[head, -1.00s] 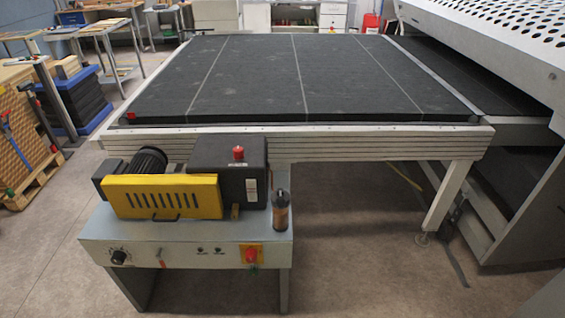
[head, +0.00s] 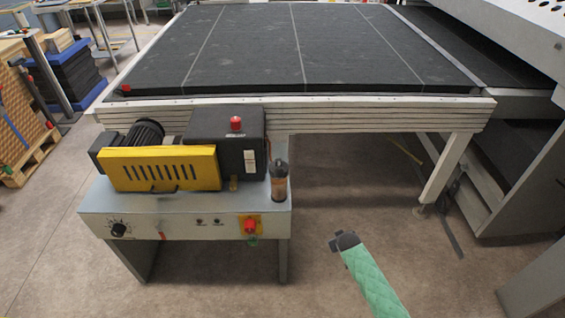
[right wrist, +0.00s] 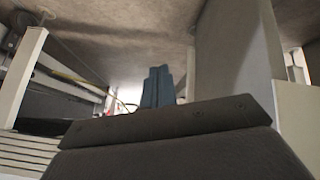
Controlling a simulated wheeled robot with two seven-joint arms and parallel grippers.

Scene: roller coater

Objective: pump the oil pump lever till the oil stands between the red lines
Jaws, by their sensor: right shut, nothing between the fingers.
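A small clear cylinder with a dark cap and brownish oil (head: 278,185) stands upright at the right end of the grey machine cabinet (head: 185,228). Its red lines and the oil level against them are too small to make out, and I cannot pick out the pump lever for sure. My right gripper (head: 344,241) is in the head view, right of the cabinet, over the floor and apart from everything. Its fingers (right wrist: 158,86) show together in the right wrist view, shut and empty. My left gripper is not in view.
A yellow guard (head: 160,168) and a black box with a red knob (head: 225,138) sit on the cabinet. A dial (head: 118,229) and a red switch on yellow (head: 250,226) are on its front. The conveyor table (head: 300,50) lies behind.

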